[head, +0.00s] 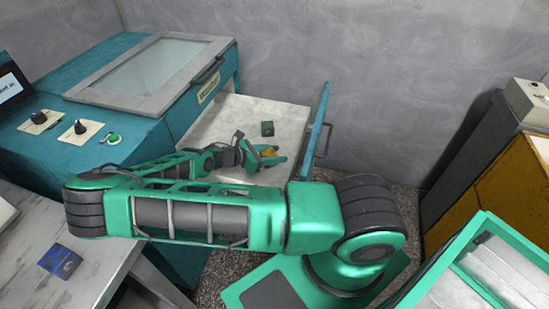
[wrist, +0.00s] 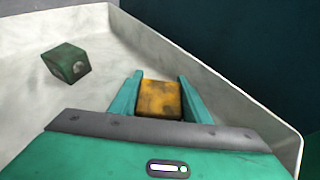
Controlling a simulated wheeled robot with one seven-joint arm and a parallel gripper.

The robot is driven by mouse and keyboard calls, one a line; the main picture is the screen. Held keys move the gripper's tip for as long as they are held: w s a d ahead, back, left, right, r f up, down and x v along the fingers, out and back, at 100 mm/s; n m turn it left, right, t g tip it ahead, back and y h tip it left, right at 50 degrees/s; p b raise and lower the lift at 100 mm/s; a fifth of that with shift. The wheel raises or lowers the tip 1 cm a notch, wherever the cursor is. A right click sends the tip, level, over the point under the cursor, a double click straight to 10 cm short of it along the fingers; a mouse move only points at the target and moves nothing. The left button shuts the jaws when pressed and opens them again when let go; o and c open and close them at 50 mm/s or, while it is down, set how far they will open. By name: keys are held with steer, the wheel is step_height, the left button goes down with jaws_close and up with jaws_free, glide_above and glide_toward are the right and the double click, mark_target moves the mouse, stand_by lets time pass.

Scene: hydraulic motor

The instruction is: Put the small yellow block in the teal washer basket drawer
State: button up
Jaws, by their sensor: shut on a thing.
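The small yellow block (wrist: 159,99) is between the two fingers of my gripper (wrist: 160,98) in the wrist view. My gripper is shut on it. In the head view the yellow block (head: 268,152) shows as a small patch at my gripper (head: 272,158). The teal washer (head: 100,95) stands at the left, and its basket drawer (head: 292,113) is pulled out, with a pale inside and a teal front. My gripper is over or inside the drawer; the gap between the block and the drawer floor cannot be told.
A small dark green block (wrist: 66,62) lies in the drawer, left of my gripper in the wrist view; it also shows in the head view (head: 267,128). A blue item (head: 60,261) lies on the grey table at the lower left. A yellow cabinet (head: 505,180) stands at the right.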

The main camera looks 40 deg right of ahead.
steer(key=shift+f, duration=1.05)
steer(key=o, duration=1.4)
steer(key=shift+a, duration=0.1)
steer(key=shift+v, duration=3.7)
steer(key=shift+r, duration=0.1)
